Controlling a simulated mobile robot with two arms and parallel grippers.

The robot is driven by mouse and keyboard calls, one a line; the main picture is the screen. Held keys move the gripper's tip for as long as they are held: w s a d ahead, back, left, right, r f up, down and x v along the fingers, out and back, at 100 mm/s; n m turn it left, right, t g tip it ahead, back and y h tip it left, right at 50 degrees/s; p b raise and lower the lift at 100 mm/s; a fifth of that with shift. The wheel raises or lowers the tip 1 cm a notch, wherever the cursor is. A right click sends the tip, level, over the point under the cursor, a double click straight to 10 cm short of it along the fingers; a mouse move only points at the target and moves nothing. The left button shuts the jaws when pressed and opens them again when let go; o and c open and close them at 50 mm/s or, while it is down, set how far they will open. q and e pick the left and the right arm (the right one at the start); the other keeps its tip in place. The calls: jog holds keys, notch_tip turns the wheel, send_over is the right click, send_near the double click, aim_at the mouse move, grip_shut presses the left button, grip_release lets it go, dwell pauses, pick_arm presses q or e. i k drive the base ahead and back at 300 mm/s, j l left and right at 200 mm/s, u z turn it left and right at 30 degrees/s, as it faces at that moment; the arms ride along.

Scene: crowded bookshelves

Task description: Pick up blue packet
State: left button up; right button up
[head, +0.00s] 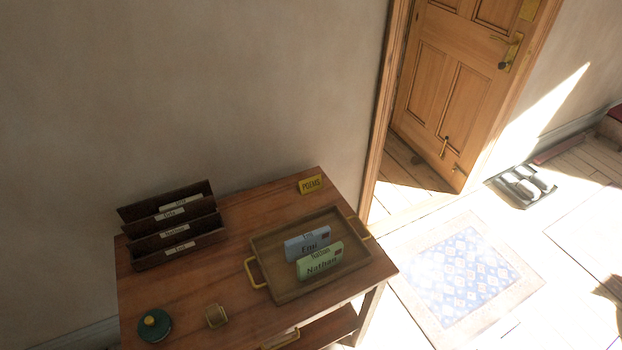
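A blue packet (307,244) with dark lettering that looks like "Emi" stands upright in a wooden tray (283,296) on a wooden table. A green packet (320,262) labelled "Nathan" stands just in front of it in the same tray and hides its lower right part. From this angle I cannot tell whether the two packets touch. Neither of my grippers shows in the head view.
The wooden table (190,290) also holds a dark letter rack (150,262) with labelled slots, a yellow "POEMS" sign (311,184), a round green object (154,325) and a small square dish (215,316). A wooden door (440,95) stands at the back; a patterned rug (465,275) lies right.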

aim_at(299, 247)
jog(key=u, duration=1.15)
jog(key=k+j+z, duration=0.35)
jog(key=j, duration=0.15)
